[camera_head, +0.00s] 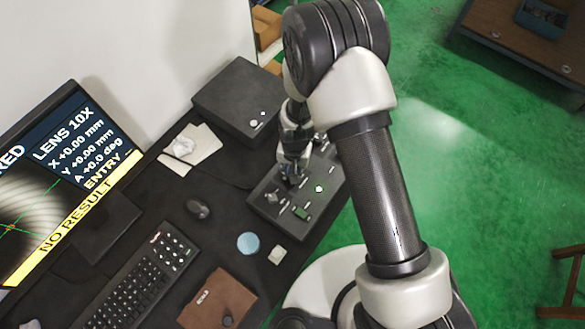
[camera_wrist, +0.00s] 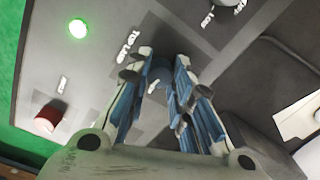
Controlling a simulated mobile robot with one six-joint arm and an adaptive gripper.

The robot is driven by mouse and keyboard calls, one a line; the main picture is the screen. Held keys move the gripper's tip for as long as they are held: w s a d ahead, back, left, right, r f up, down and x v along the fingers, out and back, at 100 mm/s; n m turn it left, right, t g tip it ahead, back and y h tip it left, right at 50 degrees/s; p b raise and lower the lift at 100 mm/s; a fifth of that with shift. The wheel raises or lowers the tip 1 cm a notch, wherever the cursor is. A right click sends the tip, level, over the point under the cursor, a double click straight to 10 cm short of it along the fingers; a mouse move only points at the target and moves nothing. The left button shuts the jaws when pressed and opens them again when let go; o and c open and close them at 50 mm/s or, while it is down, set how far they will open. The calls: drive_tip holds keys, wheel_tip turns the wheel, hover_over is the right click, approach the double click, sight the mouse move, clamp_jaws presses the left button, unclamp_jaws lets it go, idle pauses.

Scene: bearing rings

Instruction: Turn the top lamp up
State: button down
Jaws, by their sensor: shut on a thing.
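The control box (camera_head: 270,210) is a dark grey panel on the desk in the head view. Its grey face (camera_wrist: 60,70) fills much of the wrist view, with a "TOP LAMP" label beside my fingertips. My gripper (camera_head: 291,178) reaches down onto the panel from above. In the wrist view my gripper (camera_wrist: 165,75) has its blue-padded fingers closed around the top lamp knob (camera_wrist: 157,73). The fingers hide most of the knob, so its pointer angle cannot be read.
A lit green lamp (camera_wrist: 78,28), a red button (camera_wrist: 48,117) and another knob (camera_wrist: 228,3) sit nearby on the panel. A black box (camera_head: 235,95), monitor (camera_head: 70,170), mouse (camera_head: 198,209), keyboard (camera_head: 140,285) and brown notebook (camera_head: 218,302) share the desk.

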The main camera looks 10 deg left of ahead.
idle(0.4)
drive_tip(key=c, duration=1.4)
unclamp_jaws()
drive_tip(key=shift+o, duration=0.2)
drive_tip(key=shift+r, duration=0.1)
wheel_tip(320, 180, up, 12)
drive_tip(key=shift+d, duration=0.2)
